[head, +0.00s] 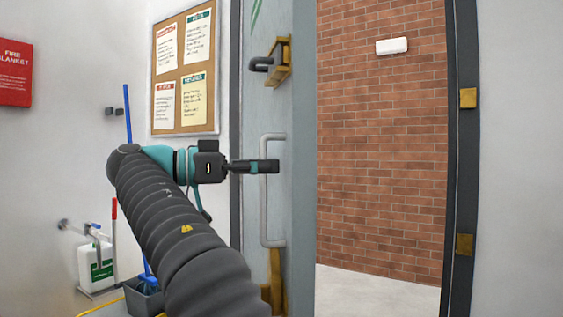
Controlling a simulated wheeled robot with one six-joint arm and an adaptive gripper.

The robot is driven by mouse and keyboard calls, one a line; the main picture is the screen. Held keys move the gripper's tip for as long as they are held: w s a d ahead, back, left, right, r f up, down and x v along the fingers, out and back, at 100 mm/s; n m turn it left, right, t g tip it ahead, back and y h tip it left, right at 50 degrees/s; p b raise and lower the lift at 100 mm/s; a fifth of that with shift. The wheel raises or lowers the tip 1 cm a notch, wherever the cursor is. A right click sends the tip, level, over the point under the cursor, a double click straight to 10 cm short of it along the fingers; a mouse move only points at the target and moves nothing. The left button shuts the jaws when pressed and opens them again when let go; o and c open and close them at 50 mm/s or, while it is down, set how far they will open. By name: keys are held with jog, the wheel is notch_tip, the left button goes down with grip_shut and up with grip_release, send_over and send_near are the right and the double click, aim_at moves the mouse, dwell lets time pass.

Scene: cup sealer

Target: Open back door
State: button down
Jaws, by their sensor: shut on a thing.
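The back door (302,110) is a pale grey-blue slab that stands partly open, with a gap on its right. A long light-grey pull handle (264,220) runs vertically down its face. A dark lever on a brass-coloured plate (284,64) sits higher on the door. My gripper (268,166) reaches in from the left and is shut on the pull handle at its upper part. The fingers hide that stretch of the bar.
Through the opening are a brick wall (385,150) and a pale floor (375,292). The dark door frame (462,130) with brass-coloured plates stands at the right. A grey bucket (144,299), blue-handled tool and white container (98,264) stand at the lower left.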

jog(key=shift+a, duration=0.25)
jog(key=c, duration=1.2)
grip_release()
